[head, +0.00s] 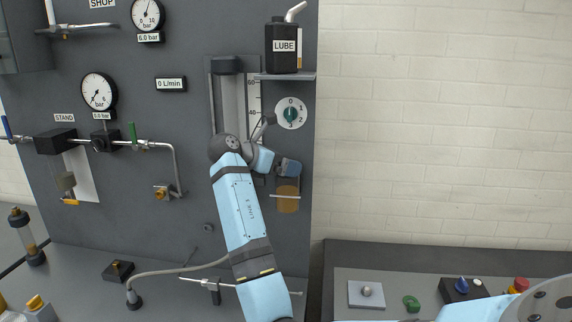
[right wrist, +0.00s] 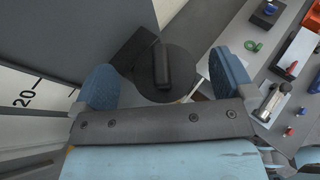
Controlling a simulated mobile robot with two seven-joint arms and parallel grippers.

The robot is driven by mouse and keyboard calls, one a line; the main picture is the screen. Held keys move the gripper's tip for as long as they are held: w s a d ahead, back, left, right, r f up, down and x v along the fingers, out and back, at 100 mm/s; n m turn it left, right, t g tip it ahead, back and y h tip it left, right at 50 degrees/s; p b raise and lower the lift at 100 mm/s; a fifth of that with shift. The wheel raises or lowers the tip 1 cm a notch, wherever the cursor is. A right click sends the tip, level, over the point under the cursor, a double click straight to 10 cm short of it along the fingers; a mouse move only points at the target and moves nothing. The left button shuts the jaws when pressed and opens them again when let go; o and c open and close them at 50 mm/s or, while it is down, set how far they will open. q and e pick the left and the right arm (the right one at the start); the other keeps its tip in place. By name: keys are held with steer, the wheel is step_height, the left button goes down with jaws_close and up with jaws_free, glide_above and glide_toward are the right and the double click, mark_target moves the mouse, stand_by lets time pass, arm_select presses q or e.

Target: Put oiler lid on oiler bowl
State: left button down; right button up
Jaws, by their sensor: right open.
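My right gripper (head: 284,167) reaches up to the grey panel, just above the amber oiler bowl (head: 288,203). In the right wrist view the same gripper (right wrist: 162,66) is open, with its two blue fingers on either side of a dark round disc with a black knob (right wrist: 162,68). This disc looks like the oiler lid. No finger clearly touches it. I cannot tell whether it sits fully on the bowl. The fingers and arm hide part of the bowl's top in the head view. My left gripper is not in view.
A black LUBE bottle (head: 284,46) stands on a shelf above the gripper. A rotary dial (head: 290,113) and a scale sit near it. The right bench holds a metal block (head: 366,293), a green ring (head: 411,303) and a black box with a blue cone (head: 462,289).

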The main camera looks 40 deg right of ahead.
steer(key=b+v, duration=0.1)
steer(key=v, duration=1.1)
stand_by(0.5)
